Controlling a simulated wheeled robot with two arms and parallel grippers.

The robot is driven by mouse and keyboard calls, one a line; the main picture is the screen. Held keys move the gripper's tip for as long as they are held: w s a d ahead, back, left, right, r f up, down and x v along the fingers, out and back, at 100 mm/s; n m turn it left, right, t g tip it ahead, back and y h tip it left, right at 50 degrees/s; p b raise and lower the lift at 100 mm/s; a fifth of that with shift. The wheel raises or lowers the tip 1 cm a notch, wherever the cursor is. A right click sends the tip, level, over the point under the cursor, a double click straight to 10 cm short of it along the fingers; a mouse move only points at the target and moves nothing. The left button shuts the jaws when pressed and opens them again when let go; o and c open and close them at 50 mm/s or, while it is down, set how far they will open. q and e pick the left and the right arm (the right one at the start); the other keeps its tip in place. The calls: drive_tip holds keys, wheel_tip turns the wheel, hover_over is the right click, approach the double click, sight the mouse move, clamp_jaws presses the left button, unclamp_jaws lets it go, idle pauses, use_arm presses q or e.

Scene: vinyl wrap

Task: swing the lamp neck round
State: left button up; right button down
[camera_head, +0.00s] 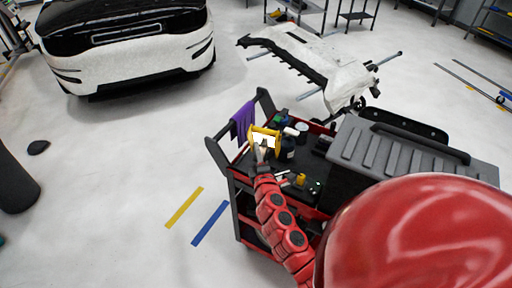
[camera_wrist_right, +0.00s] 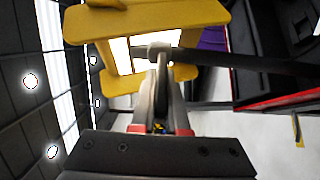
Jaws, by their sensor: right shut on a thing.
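The work lamp (camera_head: 265,139) has a yellow frame and a bright white panel. It stands at the left end of the top shelf of a tool cart. In the right wrist view, its yellow frame (camera_wrist_right: 160,24) fills the upper middle, with the lit panel behind my fingers. My right gripper (camera_head: 259,148) reaches the lamp from the front. In the wrist view the right gripper (camera_wrist_right: 160,62) is shut on a part of the lamp. The fingers hide much of the held part, and I cannot tell exactly which part it is. My left gripper is not in view.
The black and red cart (camera_head: 243,184) holds bottles and small items right of the lamp. A purple cloth (camera_head: 243,121) hangs at its left end. A grey case (camera_head: 418,147) is to the right. A white car (camera_head: 130,52) and a bumper on a stand (camera_head: 318,62) are behind.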

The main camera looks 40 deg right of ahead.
drive_tip(key=y, duration=0.1)
drive_tip(key=n, duration=0.1)
drive_tip(key=t+y, duration=0.1)
drive_tip(key=shift+s+d+n+y+p, duration=0.25)
drive_tip(key=shift+s+n+y+p, duration=0.05)
drive_tip(key=shift+s+n+p, duration=0.1)
drive_tip(key=shift+s+d+f+n+y, duration=0.1)
drive_tip(key=shift+s+n+y, duration=0.1)
drive_tip(key=shift+n+y, duration=0.8)
drive_tip(key=y, duration=0.1)
drive_tip(key=n+y+b, duration=0.1)
drive_tip(key=y, duration=0.1)
drive_tip(key=n+y, duration=0.1)
drive_tip(key=shift+s+d+f+t+y+b, duration=0.1)
drive_tip(key=shift+s+d+t+y+b, duration=0.1)
drive_tip(key=shift+s+t+y+b, duration=0.15)
drive_tip(key=shift+s+n+y+b, duration=0.1)
drive_tip(key=shift+n+y+b, duration=0.35)
drive_tip(key=shift+n+y, duration=0.75)
drive_tip(key=shift+d+y, duration=0.1)
drive_tip(key=shift+y, duration=0.15)
drive_tip(key=c, duration=0.9)
unclamp_jaws()
